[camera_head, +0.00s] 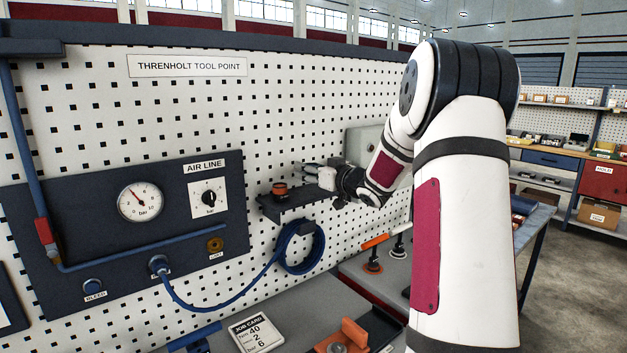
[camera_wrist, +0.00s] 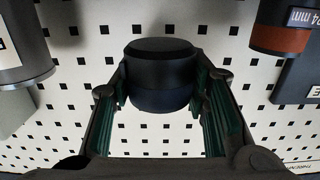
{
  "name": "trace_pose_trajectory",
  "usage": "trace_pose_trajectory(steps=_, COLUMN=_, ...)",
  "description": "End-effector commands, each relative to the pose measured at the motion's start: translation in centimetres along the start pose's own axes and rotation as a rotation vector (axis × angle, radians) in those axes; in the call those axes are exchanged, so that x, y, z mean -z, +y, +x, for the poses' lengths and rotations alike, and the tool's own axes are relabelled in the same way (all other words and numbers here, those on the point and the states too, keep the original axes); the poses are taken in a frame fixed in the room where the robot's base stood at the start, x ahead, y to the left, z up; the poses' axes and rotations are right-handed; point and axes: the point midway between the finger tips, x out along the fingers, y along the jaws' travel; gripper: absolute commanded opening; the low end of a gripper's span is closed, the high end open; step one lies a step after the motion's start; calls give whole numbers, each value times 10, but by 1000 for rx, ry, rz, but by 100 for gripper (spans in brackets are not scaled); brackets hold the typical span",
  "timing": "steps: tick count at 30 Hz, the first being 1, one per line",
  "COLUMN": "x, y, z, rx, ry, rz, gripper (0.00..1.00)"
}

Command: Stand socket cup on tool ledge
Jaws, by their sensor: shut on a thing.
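In the wrist view, my gripper (camera_wrist: 160,90) is shut on a dark, round cup (camera_wrist: 160,68), which I take for the socket cup, with one finger on each side. In the head view the held cup cannot be told from the fingers. A dark cup with an orange band (camera_head: 280,190) stands on the ledge's left part.
A grey cylinder (camera_wrist: 22,45) is at the wrist view's upper left. A grey box (camera_head: 362,142) is on the pegboard behind my wrist. A coiled blue hose (camera_head: 300,250) hangs below the ledge. Orange-and-black tools (camera_head: 373,250) stand on the bench below.

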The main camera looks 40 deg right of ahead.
Motion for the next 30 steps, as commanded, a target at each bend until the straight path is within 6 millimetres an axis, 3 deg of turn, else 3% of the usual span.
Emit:
trace_pose_trajectory(steps=8, x=-1, y=17, z=10, rx=0, ry=1, rz=0, gripper=5)
trace_pose_trajectory(steps=15, x=-34, y=15, z=11, rx=2, ry=0, rz=2, gripper=5)
trace_pose_trajectory(steps=26, x=-38, y=15, z=12, rx=1, ry=1, rz=1, gripper=5)
trace_pose_trajectory(steps=27, x=-39, y=15, z=12, rx=1, ry=1, rz=1, gripper=46)
trace_pose_trajectory(steps=29, x=-39, y=15, z=11, rx=1, ry=1, rz=0, gripper=60)
trace_pose_trajectory(steps=30, x=-39, y=15, z=11, rx=1, ry=1, rz=0, gripper=62)
